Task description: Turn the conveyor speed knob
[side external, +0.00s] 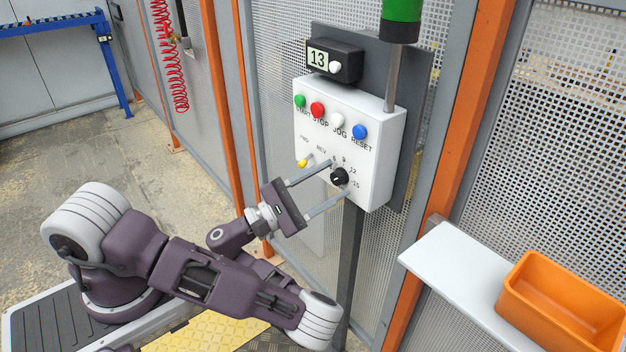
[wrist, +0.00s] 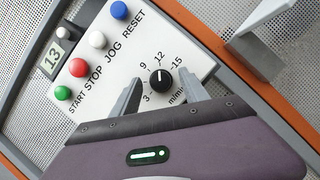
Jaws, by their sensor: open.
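The black speed knob (side external: 339,176) sits low on the white control box (side external: 371,128), with a numbered scale around it. In the wrist view the knob (wrist: 160,79) has a white pointer line aimed up toward the 12 mark. My gripper (side external: 338,178) is open, with its two fingers on either side of the knob. In the wrist view my gripper (wrist: 163,85) shows the fingers spread left and right of the knob, with gaps visible. I cannot tell how far the fingertips are from the panel face.
Above the knob are green (side external: 300,101), red (side external: 318,109), white (side external: 337,120) and blue (side external: 360,132) buttons. A yellow-tipped selector (side external: 303,163) is left of the knob. A display (side external: 318,57) reads 13. An orange bin (side external: 560,300) stands on a white shelf (side external: 450,270) at right.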

